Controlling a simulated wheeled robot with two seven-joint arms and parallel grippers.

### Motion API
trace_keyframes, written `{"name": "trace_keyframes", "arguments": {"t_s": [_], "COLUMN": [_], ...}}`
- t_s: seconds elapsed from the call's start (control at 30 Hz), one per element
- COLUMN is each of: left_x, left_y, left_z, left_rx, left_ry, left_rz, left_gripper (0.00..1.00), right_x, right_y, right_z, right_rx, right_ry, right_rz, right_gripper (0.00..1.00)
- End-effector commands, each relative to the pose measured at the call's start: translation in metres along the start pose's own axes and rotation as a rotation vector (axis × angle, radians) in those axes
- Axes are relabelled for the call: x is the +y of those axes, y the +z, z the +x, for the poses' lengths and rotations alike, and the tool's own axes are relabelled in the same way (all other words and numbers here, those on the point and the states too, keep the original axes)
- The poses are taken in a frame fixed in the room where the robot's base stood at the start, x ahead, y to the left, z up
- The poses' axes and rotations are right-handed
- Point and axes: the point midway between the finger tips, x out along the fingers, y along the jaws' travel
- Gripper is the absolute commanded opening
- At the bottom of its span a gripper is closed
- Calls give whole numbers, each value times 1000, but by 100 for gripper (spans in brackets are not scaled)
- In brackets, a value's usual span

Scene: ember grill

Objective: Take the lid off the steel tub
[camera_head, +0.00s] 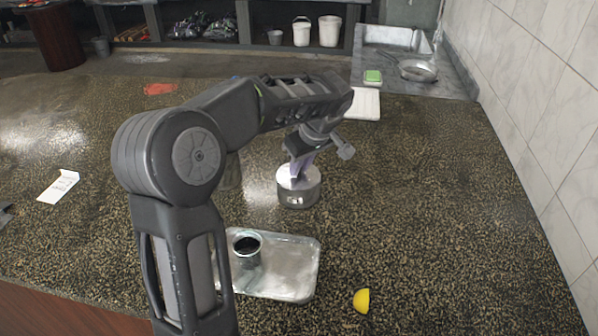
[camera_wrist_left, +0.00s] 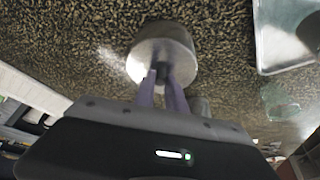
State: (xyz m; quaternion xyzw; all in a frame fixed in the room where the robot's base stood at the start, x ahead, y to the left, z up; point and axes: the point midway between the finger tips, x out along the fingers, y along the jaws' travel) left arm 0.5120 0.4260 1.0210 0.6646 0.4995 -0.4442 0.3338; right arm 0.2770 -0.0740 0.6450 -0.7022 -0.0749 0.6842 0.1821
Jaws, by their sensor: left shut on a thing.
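The steel tub (camera_head: 298,198) is a short round metal container with a small label, standing on the speckled counter behind the tray. Its lid (camera_head: 285,182) is on top; I see no clear gap between lid and tub. My left gripper (camera_head: 299,176) reaches down from above with its purple fingers at the lid's middle. In the left wrist view, the fingers (camera_wrist_left: 163,78) are shut on the dark knob (camera_wrist_left: 162,70) of the lid, and the tub's round metal body (camera_wrist_left: 165,40) shows beyond. My right gripper is not in view.
A metal tray (camera_head: 285,270) holding a small cup (camera_head: 247,250) of dark content lies in front of the tub. A yellow piece (camera_head: 362,300) lies to its right. A white board (camera_head: 362,104) is behind. The counter to the right is clear.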

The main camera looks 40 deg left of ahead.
Motion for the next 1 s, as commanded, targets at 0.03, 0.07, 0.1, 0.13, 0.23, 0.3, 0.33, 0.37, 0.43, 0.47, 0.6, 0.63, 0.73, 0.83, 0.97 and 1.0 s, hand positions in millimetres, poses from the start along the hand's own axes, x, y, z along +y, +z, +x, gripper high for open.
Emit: {"name": "trace_keyframes", "arguments": {"t_s": [0.03, 0.07, 0.1, 0.13, 0.23, 0.3, 0.33, 0.37, 0.43, 0.47, 0.6, 0.63, 0.73, 0.83, 0.97, 1.0], "left_x": [0, 0, 0, 0, 1, 1, 1, 1, 1, 1, 1, 1, 0, 0, 0, 0], "left_y": [0, -1, -2, -3, -7, -10, -13, -15, -20, -23, -33, -34, -38, -38, -38, -38], "left_z": [-1, -2, -3, -5, -15, -25, -30, -36, -49, -55, -80, -84, -91, -93, -93, -93], "left_rx": [0, 1, 1, 2, 3, 1, 2, 2, 2, 3, 1, 1, 0, 0, 0, 0], "left_ry": [1, 1, 1, 2, 3, 5, 4, 5, 5, 5, 3, 3, 1, 0, 0, 0], "left_rz": [0, 0, 0, -1, -2, -1, -2, -3, -1, -2, -1, -1, 0, 0, 0, 0], "left_gripper": [0, 0, 0, 0, 0, 0, 0, 0, 0, 0, 0, 0, 0, 0, 0, 0], "right_x": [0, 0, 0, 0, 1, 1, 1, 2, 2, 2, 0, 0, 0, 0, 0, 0], "right_y": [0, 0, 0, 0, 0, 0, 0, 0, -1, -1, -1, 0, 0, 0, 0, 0], "right_z": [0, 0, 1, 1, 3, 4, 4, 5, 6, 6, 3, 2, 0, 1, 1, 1], "right_rx": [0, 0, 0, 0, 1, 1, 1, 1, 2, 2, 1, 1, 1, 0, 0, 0], "right_ry": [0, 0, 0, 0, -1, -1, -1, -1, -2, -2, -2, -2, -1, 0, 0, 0], "right_rz": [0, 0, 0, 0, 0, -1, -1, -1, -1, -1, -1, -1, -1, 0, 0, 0], "right_gripper": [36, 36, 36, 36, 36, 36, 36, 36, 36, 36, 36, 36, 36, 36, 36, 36]}}
